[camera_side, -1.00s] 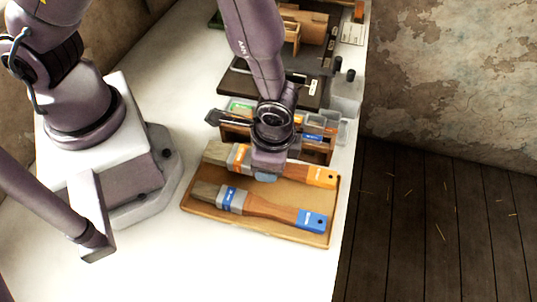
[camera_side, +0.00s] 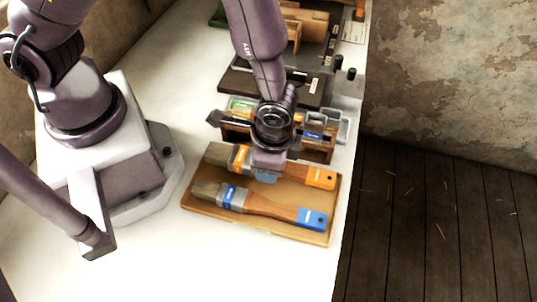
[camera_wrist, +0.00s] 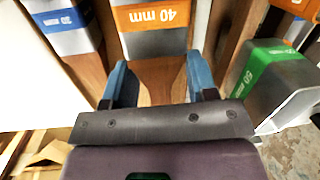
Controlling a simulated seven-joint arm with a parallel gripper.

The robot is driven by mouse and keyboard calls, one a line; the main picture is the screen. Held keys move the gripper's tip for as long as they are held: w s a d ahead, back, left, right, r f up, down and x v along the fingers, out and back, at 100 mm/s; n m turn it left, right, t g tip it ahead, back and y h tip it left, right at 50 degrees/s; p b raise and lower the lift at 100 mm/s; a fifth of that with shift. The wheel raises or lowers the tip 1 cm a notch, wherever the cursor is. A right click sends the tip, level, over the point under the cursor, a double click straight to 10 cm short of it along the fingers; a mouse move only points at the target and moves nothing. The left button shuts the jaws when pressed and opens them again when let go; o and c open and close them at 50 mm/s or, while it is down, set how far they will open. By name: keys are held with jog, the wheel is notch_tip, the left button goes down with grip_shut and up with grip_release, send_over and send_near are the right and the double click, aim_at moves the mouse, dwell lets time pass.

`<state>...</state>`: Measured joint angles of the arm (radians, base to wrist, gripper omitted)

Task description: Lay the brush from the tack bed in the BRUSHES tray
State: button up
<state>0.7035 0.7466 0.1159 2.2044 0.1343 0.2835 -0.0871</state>
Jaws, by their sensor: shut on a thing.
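The orange-banded brush marked 40 mm (camera_wrist: 152,18) is between the blue fingers of my gripper (camera_wrist: 160,80) in the wrist view. The fingers are shut on its wooden neck. In the side view my gripper (camera_side: 266,176) is over the rear part of a shallow wooden tray (camera_side: 272,236). The orange-banded brush (camera_side: 320,178) lies in or just above this tray; I cannot tell if it touches the bottom. A blue-banded brush (camera_side: 312,219) lies in front of it, roughly parallel, and also shows in the wrist view (camera_wrist: 72,25). I can read no tray name.
A wooden rack with labelled compartments (camera_side: 318,154) stands close behind the tray. A dark board (camera_side: 262,88) is farther back. The white tabletop (camera_side: 130,255) is clear at front left.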

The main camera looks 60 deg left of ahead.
jog(key=shift+f, duration=1)
jog(key=o, duration=1.1)
jog(key=shift+c, duration=0.2)
notch_tip(320, 180, up, 13)
jog(key=d, duration=0.1)
jog(key=shift+d, duration=0.35)
jog(key=shift+w+f, duration=0.1)
